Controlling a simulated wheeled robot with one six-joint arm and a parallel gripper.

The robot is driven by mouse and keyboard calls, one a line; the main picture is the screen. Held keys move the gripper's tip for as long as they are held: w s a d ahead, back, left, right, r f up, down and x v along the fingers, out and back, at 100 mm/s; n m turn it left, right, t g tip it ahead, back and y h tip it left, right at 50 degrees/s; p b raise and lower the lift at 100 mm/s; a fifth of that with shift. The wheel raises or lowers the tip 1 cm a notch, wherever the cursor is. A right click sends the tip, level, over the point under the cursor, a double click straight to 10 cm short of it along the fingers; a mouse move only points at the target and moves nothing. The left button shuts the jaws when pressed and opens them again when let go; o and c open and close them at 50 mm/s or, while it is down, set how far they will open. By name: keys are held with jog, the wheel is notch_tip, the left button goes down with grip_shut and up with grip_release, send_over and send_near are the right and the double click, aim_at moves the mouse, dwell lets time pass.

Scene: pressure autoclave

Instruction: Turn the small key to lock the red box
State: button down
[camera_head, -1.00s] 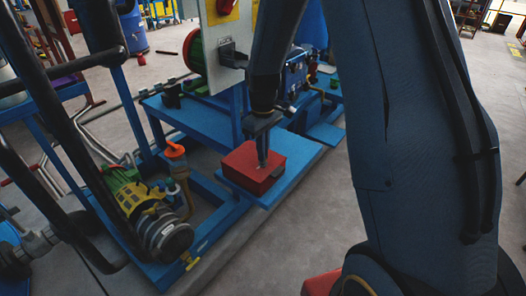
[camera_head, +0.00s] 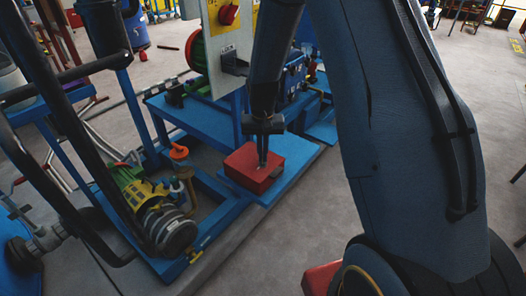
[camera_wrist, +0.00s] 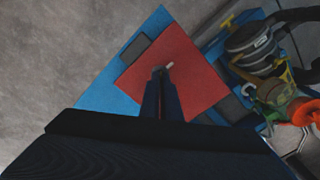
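The red box (camera_head: 246,166) sits closed on a blue platform, and its red top (camera_wrist: 190,85) shows in the wrist view. A small pale key (camera_wrist: 170,65) shows on the top, right at my fingertips. My gripper (camera_head: 263,161) points down onto the box top, and its fingertips also show in the wrist view (camera_wrist: 162,71). The two dark fingers are close together with only a narrow gap. The fingers hide most of the key, so I cannot tell whether they clasp it or only stand beside it.
The blue platform (camera_head: 294,157) has a bare strip right of the box. A yellow-green motor pump (camera_head: 150,205) and an orange-topped part (camera_head: 179,152) stand to the left. A grey panel (camera_head: 229,40) and machinery rise behind. Open grey floor lies to the right.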

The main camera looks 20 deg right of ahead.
jog(key=m+p, duration=0.1)
jog(key=m, duration=0.2)
jog(key=shift+r+m, duration=0.1)
jog(key=shift+m, duration=0.3)
jog(key=shift+m+p, duration=0.5)
jog(key=shift+m, duration=1.3)
jog(key=c, duration=2.4)
grip_release()
jog(key=shift+c, duration=0.2)
jog(key=o, duration=0.4)
jog(key=shift+o, duration=0.2)
notch_tip(320, 180, up, 8)
jog(key=shift+f+b, duration=0.15)
jog(key=shift+b, duration=0.25)
